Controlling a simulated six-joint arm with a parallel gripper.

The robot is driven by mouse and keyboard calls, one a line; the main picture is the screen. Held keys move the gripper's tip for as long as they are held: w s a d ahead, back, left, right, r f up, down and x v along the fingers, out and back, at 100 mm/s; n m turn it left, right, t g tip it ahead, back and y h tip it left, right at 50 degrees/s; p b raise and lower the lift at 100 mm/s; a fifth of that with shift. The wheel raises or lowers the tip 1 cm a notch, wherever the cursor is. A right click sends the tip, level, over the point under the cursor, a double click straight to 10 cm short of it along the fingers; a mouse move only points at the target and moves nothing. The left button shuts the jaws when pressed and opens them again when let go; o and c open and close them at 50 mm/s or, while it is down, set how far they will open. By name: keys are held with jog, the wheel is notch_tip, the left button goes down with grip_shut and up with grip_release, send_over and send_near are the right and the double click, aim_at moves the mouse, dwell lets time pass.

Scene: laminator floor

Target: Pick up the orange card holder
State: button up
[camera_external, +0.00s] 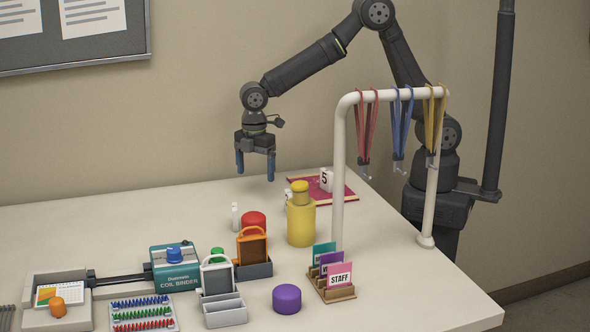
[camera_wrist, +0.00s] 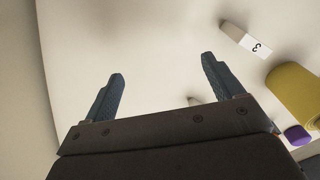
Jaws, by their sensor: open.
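The orange card holder (camera_external: 252,246) is an upright orange frame with a dark panel. It stands in a dark grey base (camera_external: 256,270) near the middle of the table, just behind and right of a similar white-framed holder (camera_external: 216,275). My gripper (camera_external: 255,172) hangs open and empty above the back of the table, higher than the holder and behind it. In the wrist view the two blue fingers (camera_wrist: 160,88) are spread apart with nothing between them. The orange card holder is not visible in the wrist view.
A yellow bottle (camera_external: 301,220) and red round item (camera_external: 253,221) stand close to the holder. A purple round item (camera_external: 287,299), a STAFF card rack (camera_external: 338,282) and a white rail (camera_external: 339,170) with lanyards are to the right. A coil binder (camera_external: 175,272) is left.

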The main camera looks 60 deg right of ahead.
jog(key=s+a+r+n, duration=0.1)
jog(key=a+r+n, duration=0.25)
jog(key=a, duration=0.65)
notch_tip(320, 180, up, 11)
jog(key=n, duration=0.7)
send_over(252, 236)
jog(key=f, duration=1.1)
jog(key=shift+s+a, duration=0.15)
jog(key=shift+a, duration=0.15)
jog(key=shift+d+f, duration=0.2)
jog(key=shift+f, duration=2.55)
jog(key=shift+c, duration=0.4)
jog(key=c, duration=1)
